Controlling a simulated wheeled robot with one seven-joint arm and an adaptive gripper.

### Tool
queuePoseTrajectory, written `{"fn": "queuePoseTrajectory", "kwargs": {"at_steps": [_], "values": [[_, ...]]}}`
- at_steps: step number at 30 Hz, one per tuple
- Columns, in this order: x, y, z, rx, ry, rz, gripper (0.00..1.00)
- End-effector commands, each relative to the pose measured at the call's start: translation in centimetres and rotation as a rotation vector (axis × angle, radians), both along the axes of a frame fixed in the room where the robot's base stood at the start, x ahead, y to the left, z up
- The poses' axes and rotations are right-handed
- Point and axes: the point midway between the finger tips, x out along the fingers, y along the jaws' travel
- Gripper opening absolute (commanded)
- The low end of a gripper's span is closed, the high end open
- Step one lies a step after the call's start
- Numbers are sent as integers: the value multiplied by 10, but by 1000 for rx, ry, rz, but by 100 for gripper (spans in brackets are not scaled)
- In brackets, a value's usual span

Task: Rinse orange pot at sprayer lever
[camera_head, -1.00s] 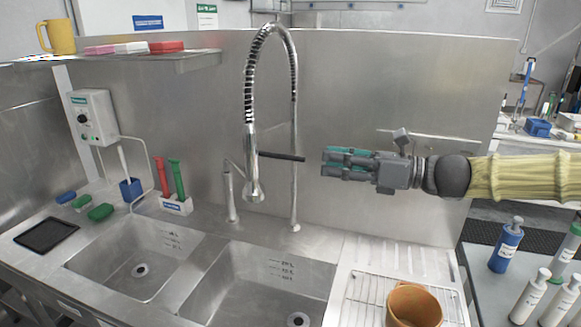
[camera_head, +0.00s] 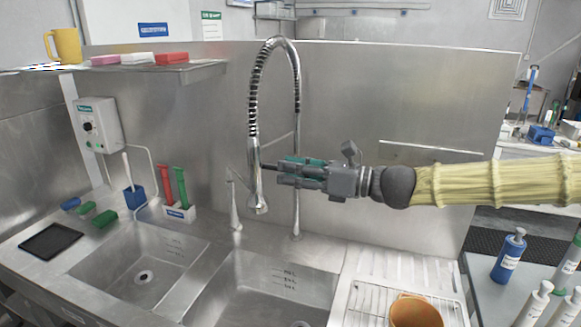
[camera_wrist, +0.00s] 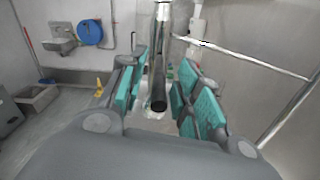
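The sprayer lever (camera_head: 268,166) is a dark rod on the hanging chrome spray head (camera_head: 257,185). My gripper (camera_head: 280,172) has come at it from the right, and its green-padded fingers hide most of the rod in the head view. In the wrist view, my gripper (camera_wrist: 163,88) is open, with the black lever (camera_wrist: 158,88) between its two pads. Gaps show on both sides of the lever there. The orange pot (camera_head: 415,313) stands on the wire rack at the bottom right, partly cut off by the picture edge. My gripper is well above and left of it.
Two sink basins (camera_head: 150,268) lie below; the right basin (camera_head: 262,290) is under the spray head. The wire rack (camera_head: 373,292) is on the drainboard right of the basins. A steel back panel (camera_head: 390,110) stands behind my arm. Bottles, including a blue one (camera_head: 508,257), stand far right.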

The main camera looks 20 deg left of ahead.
Motion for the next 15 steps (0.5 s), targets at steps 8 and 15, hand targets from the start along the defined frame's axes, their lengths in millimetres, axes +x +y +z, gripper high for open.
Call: {"fn": "queuePoseTrajectory", "kwargs": {"at_steps": [8,15], "values": [[0,6,-1,0,1,1,33],[0,6,-1,0,1,1,13]]}}
